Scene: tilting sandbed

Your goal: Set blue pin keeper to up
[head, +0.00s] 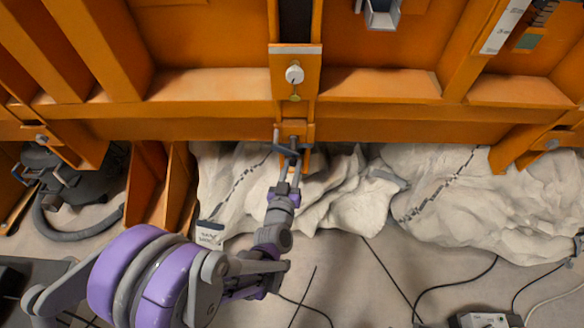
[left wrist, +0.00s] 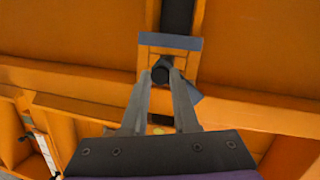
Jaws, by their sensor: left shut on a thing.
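My left gripper (head: 289,152) reaches up to the orange frame at the middle of the head view. In the left wrist view its two fingers (left wrist: 161,78) close on a dark round knob (left wrist: 160,72) in front of an orange bracket. A small blue-grey piece (left wrist: 195,95) shows beside the right finger, partly hidden by it; I cannot tell whether it is the blue pin keeper or which way it points. Above the gripper, an orange plate (head: 283,88) carries a white round knob (head: 294,74). My right gripper is not in view.
The orange frame's long beam (head: 200,128) crosses the view. Crumpled white sheeting (head: 450,205) lies below it. A dark vacuum-like machine (head: 75,180) stands at the left. Cables and a grey box (head: 485,320) lie on the floor at the lower right.

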